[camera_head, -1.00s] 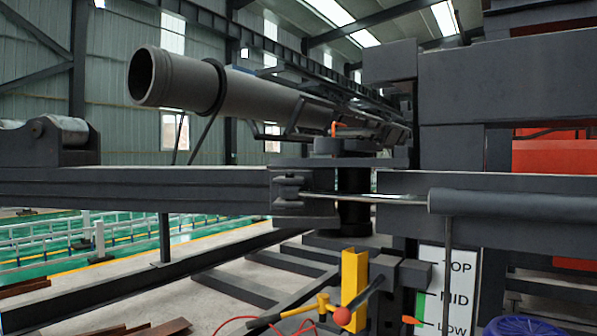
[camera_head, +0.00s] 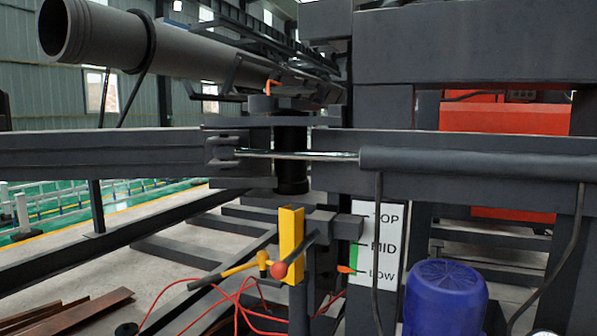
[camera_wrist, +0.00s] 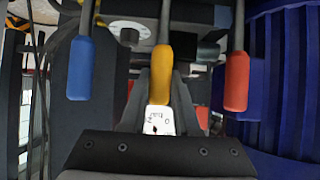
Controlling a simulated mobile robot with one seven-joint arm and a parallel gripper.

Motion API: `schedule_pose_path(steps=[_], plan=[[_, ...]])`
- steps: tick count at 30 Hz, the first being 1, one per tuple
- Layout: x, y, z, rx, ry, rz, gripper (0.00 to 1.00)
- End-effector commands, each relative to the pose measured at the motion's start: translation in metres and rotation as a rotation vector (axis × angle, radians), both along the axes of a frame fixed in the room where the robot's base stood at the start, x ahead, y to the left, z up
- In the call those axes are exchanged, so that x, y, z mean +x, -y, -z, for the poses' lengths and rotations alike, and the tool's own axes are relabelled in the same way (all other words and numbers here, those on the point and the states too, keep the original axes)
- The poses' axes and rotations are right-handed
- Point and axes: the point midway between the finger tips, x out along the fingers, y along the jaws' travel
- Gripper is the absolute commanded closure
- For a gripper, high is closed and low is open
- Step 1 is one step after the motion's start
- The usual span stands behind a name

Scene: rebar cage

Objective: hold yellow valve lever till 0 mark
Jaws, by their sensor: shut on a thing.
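In the wrist view the yellow valve lever (camera_wrist: 162,68) hangs between a blue-handled lever (camera_wrist: 81,68) on the left and a red-handled lever (camera_wrist: 236,80) on the right. My gripper (camera_wrist: 162,97) has dark fingers on both sides of the yellow handle and is shut on it. A small white dial plate (camera_wrist: 159,121) shows just below the yellow handle. It has a black pointer at its lower middle and a 0 mark at its right; part of the plate is covered. My gripper and these three levers do not show in the head view.
A white TOP/MID/LOW scale (camera_head: 376,248) has an orange pointer near LOW. A yellow post (camera_head: 291,246) and a red ball knob (camera_head: 278,270) stand left of it. A blue ribbed drum (camera_head: 445,299) is at lower right. Red hoses (camera_head: 238,298) lie along the floor.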

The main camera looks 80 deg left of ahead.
Motion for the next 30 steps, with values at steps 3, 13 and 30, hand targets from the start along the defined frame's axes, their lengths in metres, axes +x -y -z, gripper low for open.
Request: schedule_pose_path(steps=[3,13,30], plan=[[0.003,-0.004,-0.001,-0.018,-0.014,0.000,1.00],[0.006,-0.008,0.000,-0.061,-0.049,0.000,1.00],[0.013,-0.016,0.001,-0.121,-0.097,0.000,1.00]])
